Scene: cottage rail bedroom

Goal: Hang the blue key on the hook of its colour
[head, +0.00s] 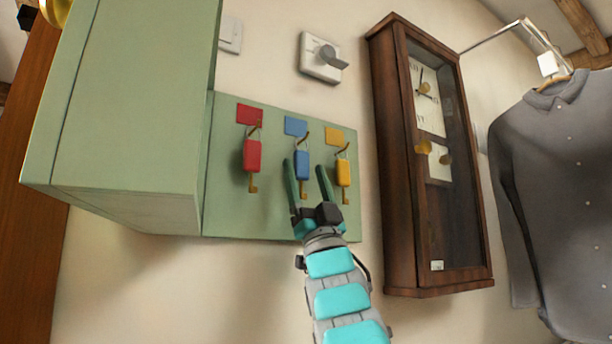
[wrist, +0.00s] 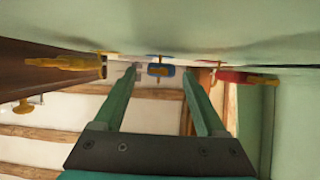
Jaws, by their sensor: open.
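The blue key (head: 302,166) hangs from the middle hook (head: 303,139), below the blue square label (head: 296,126) on the green board (head: 227,214). In the wrist view the blue key (wrist: 155,71) shows end-on between the fingertips. My gripper (head: 306,168) is open, with one finger to each side of the blue key in the head view. The fingers do not visibly press on the key. The red key (head: 252,156) hangs on the left hook under a red label (head: 249,115). The yellow key (head: 343,174) hangs on the right hook under a yellow label (head: 335,136).
A green cabinet (head: 125,115) stands out from the wall left of the board. A wooden wall clock (head: 400,160) is close on the right. A light switch (head: 320,60) is above, and a grey shirt (head: 555,180) hangs at far right.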

